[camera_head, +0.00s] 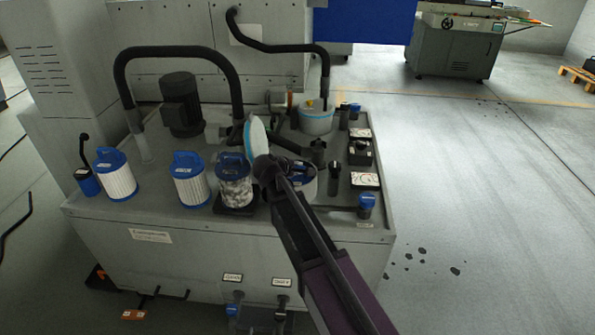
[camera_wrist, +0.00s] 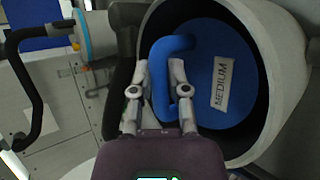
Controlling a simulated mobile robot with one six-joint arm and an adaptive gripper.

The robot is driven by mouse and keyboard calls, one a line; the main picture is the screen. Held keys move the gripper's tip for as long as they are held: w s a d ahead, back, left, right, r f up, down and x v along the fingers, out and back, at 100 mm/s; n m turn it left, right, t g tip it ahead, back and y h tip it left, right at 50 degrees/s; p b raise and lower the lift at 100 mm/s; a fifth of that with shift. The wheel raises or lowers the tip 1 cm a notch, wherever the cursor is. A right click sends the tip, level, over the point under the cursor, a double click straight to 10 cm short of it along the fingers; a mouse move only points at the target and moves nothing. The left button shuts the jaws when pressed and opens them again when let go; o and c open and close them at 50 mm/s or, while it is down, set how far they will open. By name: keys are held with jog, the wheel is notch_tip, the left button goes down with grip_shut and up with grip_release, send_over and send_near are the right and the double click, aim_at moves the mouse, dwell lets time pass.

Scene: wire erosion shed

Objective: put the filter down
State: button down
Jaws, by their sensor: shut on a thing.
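In the wrist view, a filter with a round blue top (camera_wrist: 215,70) marked MEDIUM sits inside a round housing (camera_wrist: 283,30) with a dark inner wall and a pale outside. My gripper (camera_wrist: 160,75) is shut on the filter's blue handle (camera_wrist: 165,50). In the head view, my gripper (camera_head: 268,168) is over the tank top, beside the open pale housing (camera_head: 304,188). My arm covers part of that housing, and its fingers and the held filter are not clear there. A disc with a light-blue rim (camera_head: 257,137) stands tilted by the housing.
Two white blue-topped filters (camera_head: 117,182) (camera_head: 189,187) and a grey, dirty-looking one (camera_head: 236,190) stand on the tank top (camera_head: 150,212) to the left. A lidded canister (camera_head: 316,120) with a hose stands behind. Small dark fittings (camera_head: 363,155) crowd the right. Open floor lies further right.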

jog(key=shift+f+b, duration=0.55)
jog(key=shift+b, duration=0.05)
dwell(0.3)
jog(key=c, duration=0.6)
grip_release()
jog(key=shift+r, duration=0.15)
jog(key=shift+r+p, duration=0.6)
jog(key=shift+p, duration=0.15)
jog(key=p+v, duration=0.6)
jog(key=v, duration=0.6)
jog(key=shift+s+f, duration=0.1)
jog(key=shift+f, duration=0.05)
